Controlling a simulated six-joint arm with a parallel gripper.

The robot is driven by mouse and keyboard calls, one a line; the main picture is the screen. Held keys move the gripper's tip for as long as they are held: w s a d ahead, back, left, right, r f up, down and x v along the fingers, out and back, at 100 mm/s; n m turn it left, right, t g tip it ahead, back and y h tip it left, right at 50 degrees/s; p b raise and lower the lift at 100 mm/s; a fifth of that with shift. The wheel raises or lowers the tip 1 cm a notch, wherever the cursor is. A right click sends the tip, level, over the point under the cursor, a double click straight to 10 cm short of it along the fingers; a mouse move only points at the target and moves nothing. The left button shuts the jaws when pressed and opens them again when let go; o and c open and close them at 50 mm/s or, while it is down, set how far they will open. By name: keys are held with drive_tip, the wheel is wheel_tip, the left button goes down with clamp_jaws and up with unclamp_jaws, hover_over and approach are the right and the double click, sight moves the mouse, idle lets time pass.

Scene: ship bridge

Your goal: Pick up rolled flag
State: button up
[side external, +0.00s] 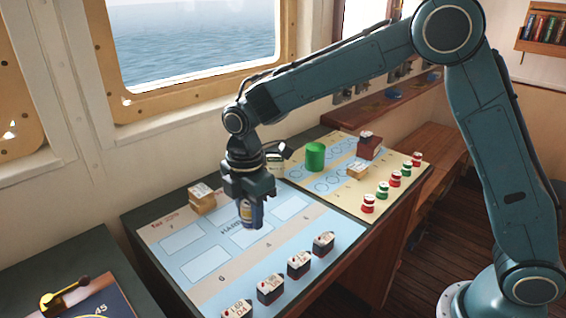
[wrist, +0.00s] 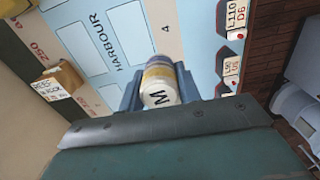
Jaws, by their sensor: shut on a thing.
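The rolled flag (side external: 251,213) is a small upright roll, dark blue with a pale yellowish part, over the harbour chart in the side view. In the wrist view the roll (wrist: 159,84) shows a white end marked "M", with yellow and purple-blue bands. My gripper (side external: 249,197) points down and is shut on the roll, with a finger on either side of it. Its fingers (wrist: 160,90) also show in the wrist view. I cannot tell whether the roll's lower end touches the chart. The harbour chart (side external: 190,268) is light blue with pale rectangles.
Several ship blocks (side external: 270,288) line the chart's near edge. Wooden blocks (side external: 201,198) sit at its back left. To the right are a green cylinder (side external: 315,157), a dark red block (side external: 368,147) and several red and green bobbins (side external: 382,190). The chart's left part is clear.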

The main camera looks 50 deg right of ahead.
wheel_tip(320, 180, up, 13)
idle(0.3)
drive_tip(key=shift+w+d, duration=0.1)
idle(0.5)
